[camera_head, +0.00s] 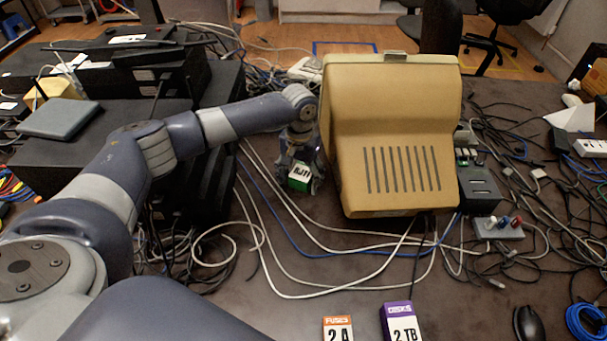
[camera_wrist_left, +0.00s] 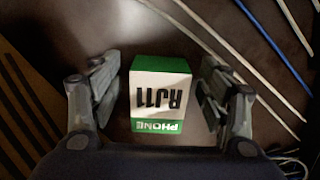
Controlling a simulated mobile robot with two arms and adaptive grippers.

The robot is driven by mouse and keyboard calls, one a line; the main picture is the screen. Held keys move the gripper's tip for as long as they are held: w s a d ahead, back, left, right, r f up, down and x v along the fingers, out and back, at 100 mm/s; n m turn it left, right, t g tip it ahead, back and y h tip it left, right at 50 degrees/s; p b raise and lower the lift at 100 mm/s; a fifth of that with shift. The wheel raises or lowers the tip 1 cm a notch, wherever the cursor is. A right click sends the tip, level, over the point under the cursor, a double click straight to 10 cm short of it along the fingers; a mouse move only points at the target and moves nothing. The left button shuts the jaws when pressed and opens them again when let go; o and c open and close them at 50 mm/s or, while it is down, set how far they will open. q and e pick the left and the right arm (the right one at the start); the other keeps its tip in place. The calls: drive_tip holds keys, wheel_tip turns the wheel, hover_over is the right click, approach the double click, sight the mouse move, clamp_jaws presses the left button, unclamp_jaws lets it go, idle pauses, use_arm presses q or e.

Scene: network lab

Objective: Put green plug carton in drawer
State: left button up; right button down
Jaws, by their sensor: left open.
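The green plug carton (camera_head: 299,177) is a small green and white box on the table, left of the beige monitor. In the left wrist view the carton (camera_wrist_left: 160,100) shows a white face marked RJ11 and a green band marked PHONE. My left gripper (camera_head: 301,178) is around the carton from above. In the left wrist view its fingers stand on both sides of the carton, with a gap on each side, so it is open. No drawer can be made out for certain. My right gripper is not in view.
The beige monitor (camera_head: 395,125) stands close to the right of my left gripper. White cables (camera_head: 290,235) and a blue cable cross the table nearby. Orange FUSES (camera_head: 338,329) and purple (camera_head: 401,322) cartons stand at the front edge. Black equipment (camera_head: 195,165) is stacked at left.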

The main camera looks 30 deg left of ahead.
use_arm(q)
drive_tip(key=shift+f, duration=0.25)
drive_tip(key=c, duration=1.3)
drive_tip(key=shift+r, duration=0.15)
